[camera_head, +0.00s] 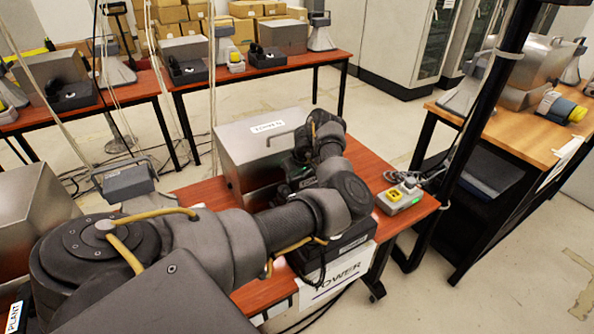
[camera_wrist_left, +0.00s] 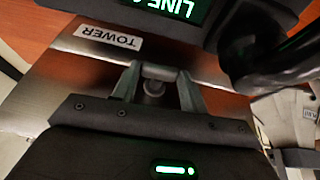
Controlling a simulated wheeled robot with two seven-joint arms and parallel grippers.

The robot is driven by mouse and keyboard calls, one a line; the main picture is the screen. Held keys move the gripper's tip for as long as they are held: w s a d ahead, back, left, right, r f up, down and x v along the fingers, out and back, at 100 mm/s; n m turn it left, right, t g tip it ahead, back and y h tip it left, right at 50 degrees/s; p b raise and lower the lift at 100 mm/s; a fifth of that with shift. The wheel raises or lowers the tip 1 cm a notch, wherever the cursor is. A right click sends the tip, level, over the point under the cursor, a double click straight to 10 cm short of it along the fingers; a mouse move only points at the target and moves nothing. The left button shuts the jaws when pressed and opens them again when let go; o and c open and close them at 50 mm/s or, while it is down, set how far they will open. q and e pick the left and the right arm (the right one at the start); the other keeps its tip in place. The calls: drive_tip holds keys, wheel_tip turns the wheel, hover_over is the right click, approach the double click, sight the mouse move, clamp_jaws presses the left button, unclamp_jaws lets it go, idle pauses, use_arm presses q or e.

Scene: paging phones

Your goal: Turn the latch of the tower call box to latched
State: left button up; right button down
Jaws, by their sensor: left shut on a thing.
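The tower call box (camera_head: 238,150) is a grey metal box with a white label on its lid, on the middle red-brown table. In the left wrist view its face with an upside-down TOWER label (camera_wrist_left: 108,36) fills the upper left. My left gripper (camera_wrist_left: 157,80) is shut on the small metal latch (camera_wrist_left: 157,72), with one finger on each side. A round stub shows between the fingers. In the head view my left arm reaches across the table and its wrist hides the fingers and latch. My right gripper is in neither view.
A black phone with a green LINE display (camera_wrist_left: 178,8) is close beside the fingers in the wrist view. A small grey box with a yellow top (camera_head: 398,194) sits at the table's right. A TOWER sign (camera_head: 338,277) hangs in front. A dark post stands right of the table.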

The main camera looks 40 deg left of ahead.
use_arm(q)
drive_tip(key=shift+s+r+t+p, duration=0.2)
drive_tip(key=shift+t+p, duration=0.2)
drive_tip(key=shift+p, duration=0.05)
drive_tip(key=shift+f+t+h+p, duration=0.3)
drive_tip(key=shift+t+h, duration=0.1)
drive_tip(key=shift+t, duration=0.2)
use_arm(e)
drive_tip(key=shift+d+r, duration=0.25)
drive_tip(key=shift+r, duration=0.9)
use_arm(q)
drive_tip(key=o, duration=1)
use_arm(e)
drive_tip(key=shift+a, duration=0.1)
use_arm(q)
drive_tip(key=shift+r, duration=0.2)
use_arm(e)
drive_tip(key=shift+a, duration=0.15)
